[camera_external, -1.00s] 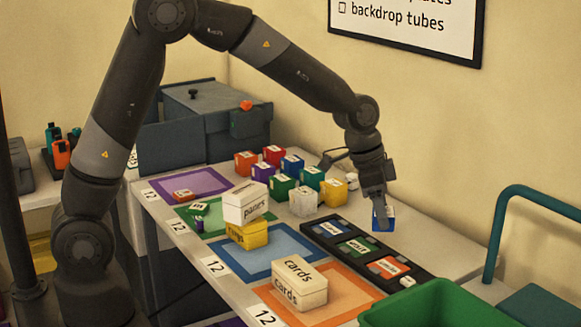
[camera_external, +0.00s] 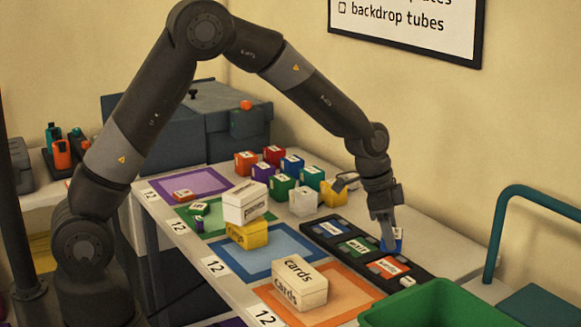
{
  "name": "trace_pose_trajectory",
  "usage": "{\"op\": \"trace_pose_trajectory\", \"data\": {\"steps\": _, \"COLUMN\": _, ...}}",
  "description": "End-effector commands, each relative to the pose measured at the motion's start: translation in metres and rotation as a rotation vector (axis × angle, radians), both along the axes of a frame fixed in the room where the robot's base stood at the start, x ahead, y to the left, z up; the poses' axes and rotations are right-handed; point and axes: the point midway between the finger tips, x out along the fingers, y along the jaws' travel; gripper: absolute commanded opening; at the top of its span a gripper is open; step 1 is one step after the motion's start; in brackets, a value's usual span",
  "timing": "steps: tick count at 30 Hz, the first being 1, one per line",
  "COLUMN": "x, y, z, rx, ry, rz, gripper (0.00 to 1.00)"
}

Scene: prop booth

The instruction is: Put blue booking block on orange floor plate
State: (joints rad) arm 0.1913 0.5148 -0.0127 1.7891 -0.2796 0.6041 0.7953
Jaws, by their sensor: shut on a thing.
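The blue booking block (camera_external: 397,240) is between the fingers of my gripper (camera_external: 389,240), which is shut on it. My fingers hide part of the block. It is over or beside the right part of the black tray, and I cannot tell whether it touches the tray. The orange floor plate (camera_external: 349,291) lies flat at the near end of the table, left of and nearer than the gripper. A white box marked "cards" (camera_external: 300,285) stands on it.
The black tray (camera_external: 325,242) holds blue, green and orange labelled pieces. A blue plate (camera_external: 285,238) lies beyond the orange one. A white box on a yellow box (camera_external: 246,232) stands nearby. Several coloured blocks (camera_external: 284,184) stand behind. A green bin (camera_external: 440,300) is at front right.

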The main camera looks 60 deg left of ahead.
Motion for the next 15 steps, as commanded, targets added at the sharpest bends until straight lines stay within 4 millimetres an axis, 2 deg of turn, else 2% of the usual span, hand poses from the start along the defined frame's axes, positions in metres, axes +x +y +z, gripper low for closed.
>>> {"op": "trace_pose_trajectory", "data": {"steps": 5, "x": 0.003, "y": 0.004, "z": -0.009, "rx": 0.000, "ry": 0.002, "rz": 0.001, "gripper": 0.26}}
{"op": "trace_pose_trajectory", "data": {"steps": 12, "x": 0.003, "y": 0.004, "z": -0.041, "rx": 0.001, "ry": 0.001, "rz": 0.000, "gripper": 0.26}}
{"op": "trace_pose_trajectory", "data": {"steps": 15, "x": 0.004, "y": 0.004, "z": -0.043, "rx": 0.000, "ry": -0.002, "rz": -0.001, "gripper": 0.26}}
